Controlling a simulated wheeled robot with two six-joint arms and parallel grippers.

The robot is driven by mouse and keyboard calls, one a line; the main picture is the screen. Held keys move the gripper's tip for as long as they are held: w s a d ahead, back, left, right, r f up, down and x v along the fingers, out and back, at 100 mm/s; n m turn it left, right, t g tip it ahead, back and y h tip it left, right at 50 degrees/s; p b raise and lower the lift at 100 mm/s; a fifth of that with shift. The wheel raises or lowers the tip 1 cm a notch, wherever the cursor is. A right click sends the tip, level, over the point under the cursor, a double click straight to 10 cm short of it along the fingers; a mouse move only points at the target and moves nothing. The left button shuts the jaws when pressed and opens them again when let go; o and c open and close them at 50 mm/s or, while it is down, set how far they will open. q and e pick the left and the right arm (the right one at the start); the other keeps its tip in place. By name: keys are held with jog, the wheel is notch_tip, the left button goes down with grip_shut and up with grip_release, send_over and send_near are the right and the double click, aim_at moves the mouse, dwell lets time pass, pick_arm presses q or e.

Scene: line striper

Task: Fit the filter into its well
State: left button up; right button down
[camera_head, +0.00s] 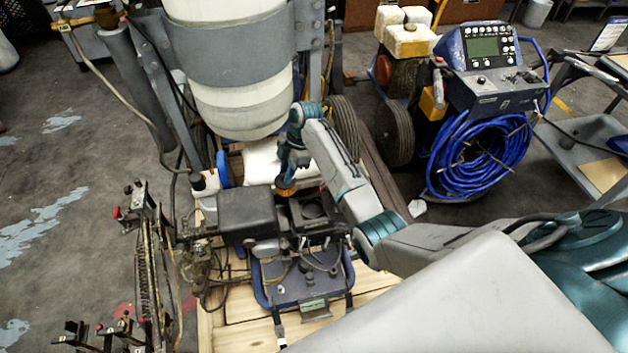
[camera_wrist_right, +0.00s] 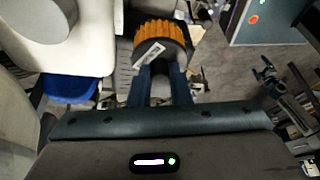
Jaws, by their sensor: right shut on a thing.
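The filter (camera_head: 285,191) is an orange, ribbed, round part with a dark end. My right gripper (camera_head: 286,180) is shut on it and holds it above the machine, beside the black motor housing. In the right wrist view the filter (camera_wrist_right: 162,36) sits at the tips of the fingers (camera_wrist_right: 160,74), with a white label on its dark face. A black block with a round opening (camera_head: 314,209), which looks like the well, lies just right of and below the filter in the head view. The filter is apart from this opening. My left gripper is not in view.
The black housing (camera_head: 247,213) is close on the left of the filter. A large white tank (camera_head: 235,95) stands behind. A wheeled unit with a coiled blue hose (camera_head: 478,157) stands at the right. Thin rods and cables crowd the left side of the striper.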

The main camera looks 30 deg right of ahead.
jog(key=s+d+f, duration=0.3)
jog(key=d+f, duration=0.1)
jog(key=d, duration=0.3)
jog(key=b, duration=0.6)
send_over(314, 212)
notch_tip(314, 212, down, 6)
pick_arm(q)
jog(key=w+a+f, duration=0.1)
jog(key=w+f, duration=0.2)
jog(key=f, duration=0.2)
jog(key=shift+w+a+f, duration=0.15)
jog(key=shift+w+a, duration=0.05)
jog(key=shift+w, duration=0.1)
pick_arm(e)
jog(key=shift+w+d, duration=0.15)
jog(key=shift+w, duration=0.1)
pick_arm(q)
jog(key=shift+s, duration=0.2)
pick_arm(e)
jog(key=shift+r, duration=0.1)
pick_arm(q)
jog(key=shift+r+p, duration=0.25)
jog(key=shift+p, duration=0.1)
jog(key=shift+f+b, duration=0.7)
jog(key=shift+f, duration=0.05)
pick_arm(e)
jog(key=shift+f, duration=1.35)
